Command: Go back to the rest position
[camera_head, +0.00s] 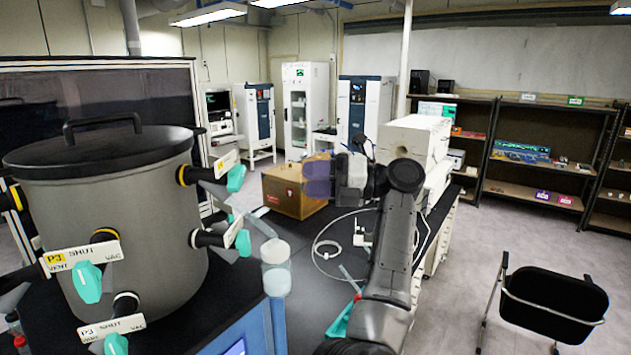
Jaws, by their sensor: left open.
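My left gripper (318,178) is at mid-picture, in front of the brown cardboard box (286,192). Its bluish-purple fingers point left and are open, with nothing seen between them. My arm rises from the bottom edge, right of centre, and bends left at the wrist. The freeze dryer's grey drum (110,220) with a black lid (98,150) stands at the left, apart from the gripper. Teal-handled valves (236,178) stick out around it. A clear flask (276,268) is beside the drum on its right. My right gripper is not in view.
A dark bench (300,290) under my arm carries a white coiled tube (328,250) and a whitish instrument (415,140). A black chair (555,300) is at the lower right. Shelves (530,180) line the back right. Open floor (480,240) lies between.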

